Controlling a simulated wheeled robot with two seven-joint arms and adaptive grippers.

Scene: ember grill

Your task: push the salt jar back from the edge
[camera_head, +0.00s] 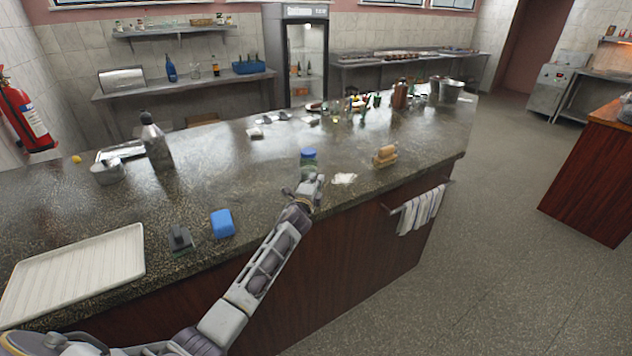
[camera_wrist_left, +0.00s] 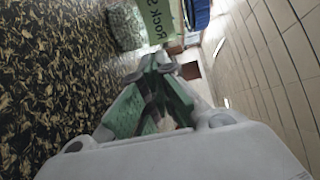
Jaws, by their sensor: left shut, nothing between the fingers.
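The salt jar (camera_head: 308,158) stands upright near the front edge of the dark stone counter (camera_head: 220,165). It has a blue lid and a pale green label. In the left wrist view the jar's label (camera_wrist_left: 158,20) reads "ROCK S" and fills the top middle, sideways, with the blue lid at its right. My left gripper (camera_head: 313,182) is at the counter's front edge, just in front of the jar, and hides its lower part. It also shows in the left wrist view (camera_wrist_left: 158,64), shut and empty, its tips pointing at the jar. I cannot tell whether they touch it.
A white paper scrap (camera_head: 344,179) and a wooden-handled brush (camera_head: 384,156) lie right of the jar. A blue box (camera_head: 222,223), a dark block (camera_head: 180,238) and a white tray (camera_head: 80,268) are at the left. The counter behind the jar is mostly clear.

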